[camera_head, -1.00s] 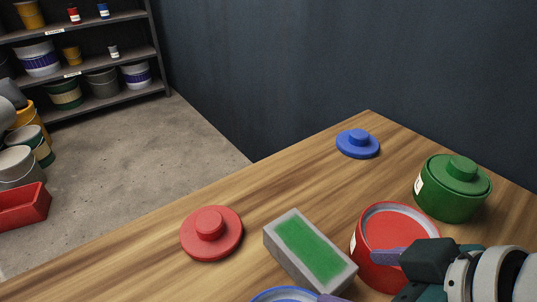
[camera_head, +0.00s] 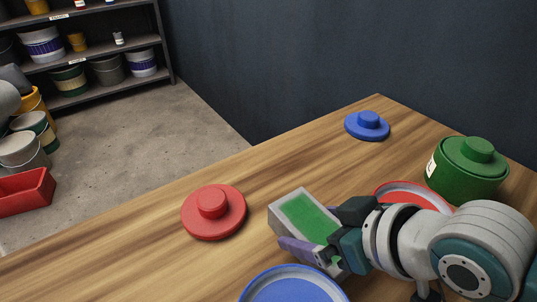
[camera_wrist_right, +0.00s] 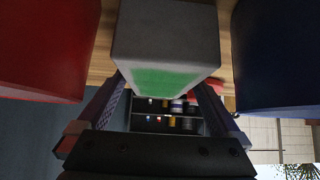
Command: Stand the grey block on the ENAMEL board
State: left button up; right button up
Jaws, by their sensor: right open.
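The grey block (camera_head: 302,214) with a green upper face lies on the wooden table in the head view, between the red lid and the red can. My right gripper (camera_head: 313,232) is at its near right end, with a purple finger along its near side. The fingers are open. In the wrist view the block (camera_wrist_right: 165,42) is between and just beyond the tips of my right gripper (camera_wrist_right: 160,92); I cannot tell whether they touch it. The gripper hides part of the block. No board marked ENAMEL can be made out. My left gripper is not in view.
A red lid (camera_head: 213,212) lies left of the block and a blue can (camera_head: 293,287) stands in front. A red can (camera_head: 410,193) is partly behind my arm. A green can (camera_head: 467,170) and blue lid (camera_head: 367,125) are farther back. The table's left part is clear.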

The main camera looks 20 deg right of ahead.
jog(key=shift+w+f, duration=0.1)
jog(key=shift+f, duration=0.05)
grip_shut()
jog(key=shift+w+a+r, duration=0.1)
jog(key=shift+r, duration=0.1)
dwell(0.8)
